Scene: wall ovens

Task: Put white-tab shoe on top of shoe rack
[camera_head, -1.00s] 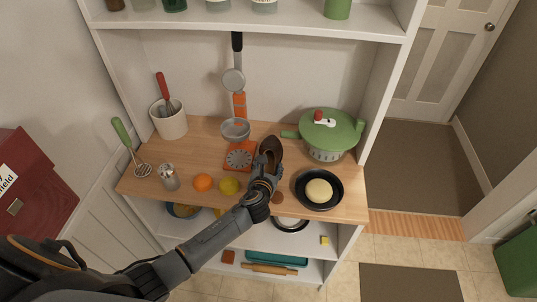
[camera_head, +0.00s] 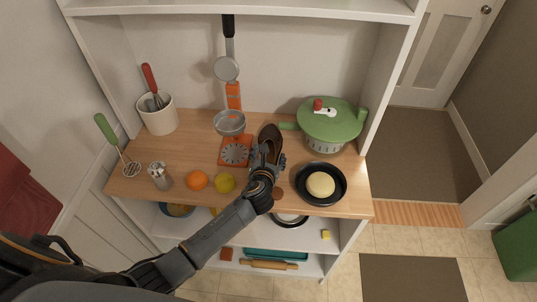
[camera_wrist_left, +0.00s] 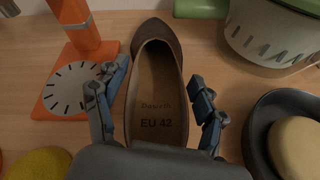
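A dark brown shoe (camera_head: 269,136) with a tan insole lies on the wooden counter, toe pointing to the back. In the left wrist view the shoe (camera_wrist_left: 156,80) shows "EU 42" on its insole. I cannot make out a white tab. My left gripper (camera_head: 268,156) is over the heel end of the shoe. In the left wrist view the gripper (camera_wrist_left: 158,100) is open, one finger on each side of the shoe, with a gap at least on the right side. My right gripper is not in view. No shoe rack can be made out.
An orange kitchen scale (camera_head: 235,150) stands close left of the shoe. A green-lidded pot (camera_head: 331,122) is to the right, and a black pan (camera_head: 320,184) with a round bun is at front right. An orange (camera_head: 197,180) and a lemon (camera_head: 225,183) lie at front left.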

